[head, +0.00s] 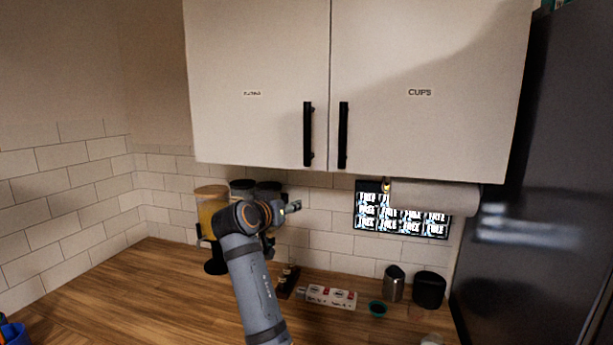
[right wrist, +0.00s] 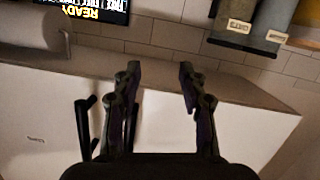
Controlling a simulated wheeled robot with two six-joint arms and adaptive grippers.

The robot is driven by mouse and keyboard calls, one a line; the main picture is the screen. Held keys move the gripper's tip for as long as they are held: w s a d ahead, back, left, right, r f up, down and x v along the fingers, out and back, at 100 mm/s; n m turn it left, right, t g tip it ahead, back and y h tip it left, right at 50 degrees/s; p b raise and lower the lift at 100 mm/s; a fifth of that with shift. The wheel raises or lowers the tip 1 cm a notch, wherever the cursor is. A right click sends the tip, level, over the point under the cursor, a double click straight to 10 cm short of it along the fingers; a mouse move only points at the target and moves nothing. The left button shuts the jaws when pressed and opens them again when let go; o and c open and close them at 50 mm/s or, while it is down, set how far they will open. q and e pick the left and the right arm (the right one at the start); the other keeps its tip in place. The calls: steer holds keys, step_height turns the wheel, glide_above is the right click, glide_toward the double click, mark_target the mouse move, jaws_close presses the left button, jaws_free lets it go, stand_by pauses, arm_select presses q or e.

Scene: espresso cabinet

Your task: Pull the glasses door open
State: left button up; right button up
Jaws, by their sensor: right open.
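The glasses door appears to be the left cabinet door (head: 255,60); its small label (head: 252,93) is too blurred to read. Its black vertical handle (head: 308,134) is at the lower right of the door. The door is shut. My right gripper (head: 292,208) is below this door, left of and lower than the handle, touching nothing visible. In the right wrist view, which is upside down, its two fingers (right wrist: 159,72) are apart and empty, with the door (right wrist: 235,125) behind them. The handle is partly hidden by a finger there. My left gripper is not in view.
The right door (head: 430,70), labelled CUPS, is shut, its handle (head: 343,135) close beside the other. Dispensers (head: 211,205) stand behind my arm. A screen (head: 400,212) and paper roll (head: 435,196) are under the cabinet. A dark fridge (head: 550,180) stands right.

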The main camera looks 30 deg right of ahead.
step_height(320, 180, up, 9)
steer(key=m+h, duration=0.1)
steer(key=h, duration=0.1)
steer(key=m+h, duration=0.2)
glide_toward(306, 131)
steer(key=p+x, duration=0.6)
steer(key=x, duration=0.4)
steer(key=shift+w+d, duration=0.1)
steer(key=shift+d, duration=0.15)
steer(key=shift+w+d+f, duration=0.1)
steer(key=shift+w+d, duration=0.05)
steer(key=shift+d, duration=0.1)
steer(key=shift+w+f, duration=0.15)
steer(key=shift+w, duration=0.05)
steer(key=shift+a, duration=0.1)
steer(key=shift+c, duration=0.5)
jaws_close()
